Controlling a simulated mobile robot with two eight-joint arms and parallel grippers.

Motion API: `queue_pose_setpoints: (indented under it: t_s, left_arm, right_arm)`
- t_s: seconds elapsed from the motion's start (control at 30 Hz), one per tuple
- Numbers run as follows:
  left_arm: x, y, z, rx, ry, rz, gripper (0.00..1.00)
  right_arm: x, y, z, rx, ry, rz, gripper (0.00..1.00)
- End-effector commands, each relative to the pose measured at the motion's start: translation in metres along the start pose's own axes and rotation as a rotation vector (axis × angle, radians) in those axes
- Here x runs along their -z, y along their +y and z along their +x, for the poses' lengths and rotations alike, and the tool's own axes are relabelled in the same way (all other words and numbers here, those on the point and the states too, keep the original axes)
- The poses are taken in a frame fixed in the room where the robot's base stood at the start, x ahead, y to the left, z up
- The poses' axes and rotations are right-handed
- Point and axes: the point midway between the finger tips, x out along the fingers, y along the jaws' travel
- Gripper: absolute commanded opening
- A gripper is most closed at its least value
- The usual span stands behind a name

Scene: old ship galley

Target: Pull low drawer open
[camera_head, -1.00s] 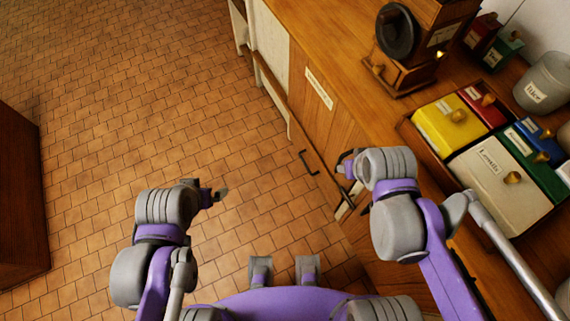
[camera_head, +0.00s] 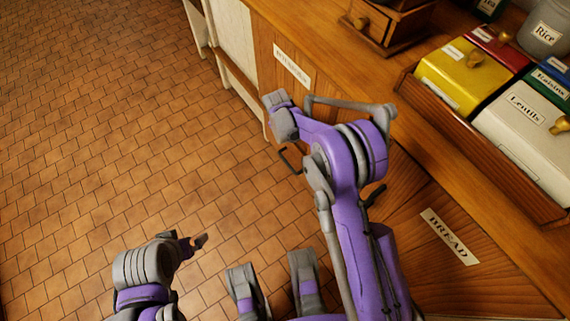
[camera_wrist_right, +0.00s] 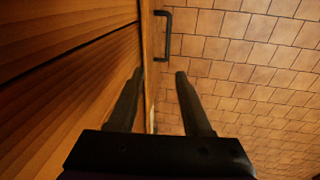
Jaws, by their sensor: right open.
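The wooden cabinet front (camera_head: 310,102) carries a dark bar handle (camera_head: 290,160), partly behind my right arm. A dark bar handle (camera_wrist_right: 164,34) also shows in the right wrist view, standing out from a wooden front above the tiled floor. My right gripper (camera_wrist_right: 160,75) is open and empty; its fingers point toward that handle and stay apart from it, with the left finger close along the wood. In the head view its fingers are hidden by the arm. My left gripper (camera_head: 197,242) is over the floor, away from the cabinet; its jaws are too small to read.
A second dark handle (camera_head: 375,194) is near the panel labelled BREAD (camera_head: 449,237). The counter holds a wooden grinder base (camera_head: 388,25), a rack of coloured bins (camera_head: 459,75) and a Rice canister (camera_head: 545,28). The tiled floor (camera_head: 130,130) at left is clear.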

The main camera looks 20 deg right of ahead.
Motion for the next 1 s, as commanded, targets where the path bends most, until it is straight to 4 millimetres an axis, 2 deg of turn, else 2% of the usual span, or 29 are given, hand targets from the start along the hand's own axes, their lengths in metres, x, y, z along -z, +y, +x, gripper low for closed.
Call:
queue_pose_setpoints:
  t_s: [0.03,0.1,0.23,0.3,0.57,0.8,1.0]
  left_arm:
    - [-0.004,0.0,0.017,0.0,-0.005,0.0,1.0]
    - [-0.007,0.0,0.028,0.0,-0.008,0.0,1.0]
    - [-0.01,0.0,0.039,0.0,-0.011,0.0,1.0]
    - [-0.01,0.0,0.042,0.0,-0.011,0.0,1.0]
    - [-0.011,0.0,0.047,0.0,-0.012,0.0,1.0]
    - [-0.014,0.0,0.057,0.0,-0.012,0.0,1.0]
    - [-0.015,0.0,0.062,0.0,-0.012,0.0,1.0]
  right_arm:
    - [0.006,-0.007,0.043,-0.002,-0.017,-0.014,0.49]
    - [0.01,-0.014,0.08,-0.006,-0.033,-0.03,0.49]
    - [0.013,-0.023,0.127,-0.013,-0.056,-0.051,0.49]
    - [0.013,-0.026,0.141,-0.016,-0.063,-0.057,0.49]
    - [0.011,-0.027,0.169,-0.017,-0.068,-0.062,0.49]
    - [0.008,-0.026,0.215,-0.017,-0.067,-0.06,0.49]
    - [0.006,-0.026,0.244,-0.017,-0.067,-0.061,0.49]
